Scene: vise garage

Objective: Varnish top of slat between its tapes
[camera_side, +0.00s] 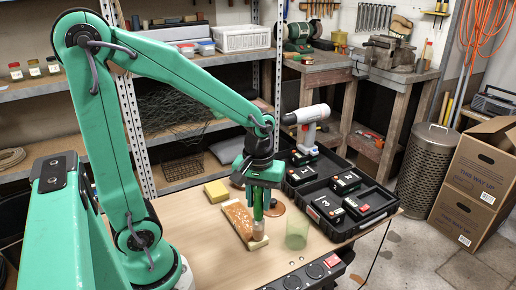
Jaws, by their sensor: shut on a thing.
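The slat (238,220) lies on the bench top, brown and glossy-looking, with pale ends; the near pale end (259,244) may be tape. My gripper (259,192) points down over the slat's right side. It is shut on a brush with a green handle (257,207). The brush's lower end (258,229) is at the near part of the slat; I cannot tell whether it touches. A round brown dish or lid (274,209) lies just right of my gripper, partly hidden by it.
A translucent green cup (297,234) stands right of the slat. A yellow sponge-like block (216,191) lies behind it. A black open case (345,225) with numbered packs fills the bench's right side, with a white and black tool (306,128) behind. A power strip (312,272) runs along the front edge.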

